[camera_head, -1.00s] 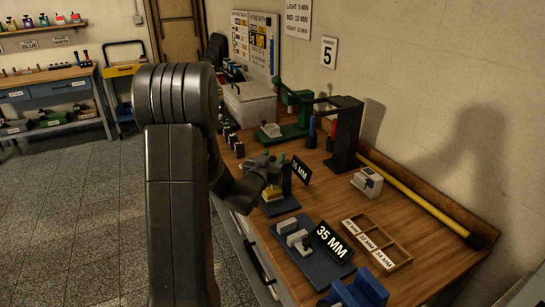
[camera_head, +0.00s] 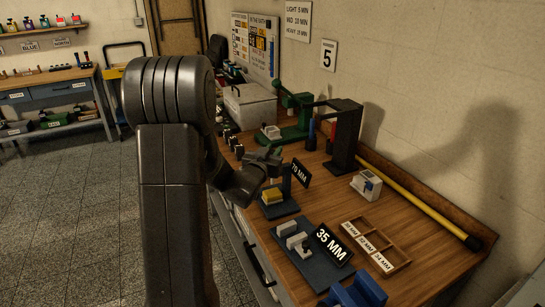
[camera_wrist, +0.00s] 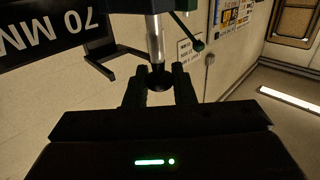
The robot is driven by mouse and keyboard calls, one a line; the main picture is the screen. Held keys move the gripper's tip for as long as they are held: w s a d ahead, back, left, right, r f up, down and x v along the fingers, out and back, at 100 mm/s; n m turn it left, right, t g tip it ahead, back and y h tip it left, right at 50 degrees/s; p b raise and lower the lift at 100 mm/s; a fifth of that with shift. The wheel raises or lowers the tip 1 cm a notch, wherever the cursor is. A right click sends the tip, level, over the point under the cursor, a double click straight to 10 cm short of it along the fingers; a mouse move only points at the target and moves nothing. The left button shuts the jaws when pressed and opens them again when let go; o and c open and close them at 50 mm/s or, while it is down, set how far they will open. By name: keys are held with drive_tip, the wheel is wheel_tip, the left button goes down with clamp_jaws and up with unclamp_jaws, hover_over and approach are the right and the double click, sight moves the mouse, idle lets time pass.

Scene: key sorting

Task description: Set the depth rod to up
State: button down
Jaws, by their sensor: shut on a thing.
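The depth rod (camera_wrist: 154,38) is a silver rod with a dark round end, seen in the wrist view. My gripper (camera_wrist: 158,78) is shut on it at that dark end, one finger on each side. In the head view my gripper (camera_head: 268,160) is over the 70 MM stand, above its yellow block (camera_head: 273,195), and the rod cannot be made out there. The 70 MM sign (camera_head: 300,173) stands just right of the gripper; it also shows upside down in the wrist view (camera_wrist: 55,30). The rod's upper mounting is partly cut off.
A 35 MM sign (camera_head: 333,246) stands on a blue base with grey blocks, in front. A labelled wooden tray (camera_head: 397,246) is to the right. A black frame (camera_head: 345,135) and a green press (camera_head: 297,131) stand behind. A yellow bar (camera_head: 415,202) runs along the wall.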

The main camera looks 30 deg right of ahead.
drive_tip(key=c, duration=1.3)
unclamp_jaws()
drive_tip(key=shift+r, duration=0.2)
drive_tip(key=b+v, duration=0.2)
drive_tip(key=v, duration=1.1)
drive_tip(key=shift+s+a, duration=0.15)
drive_tip(key=shift+a, duration=0.2)
drive_tip(key=p+x, duration=0.2)
drive_tip(key=x, duration=1.1)
drive_tip(key=shift+d, duration=0.3)
drive_tip(key=f, duration=0.1)
drive_tip(key=f+b, duration=0.1)
drive_tip(key=shift+w+d+f, duration=0.1)
drive_tip(key=shift+w+f, duration=0.15)
drive_tip(key=shift+f, duration=0.6)
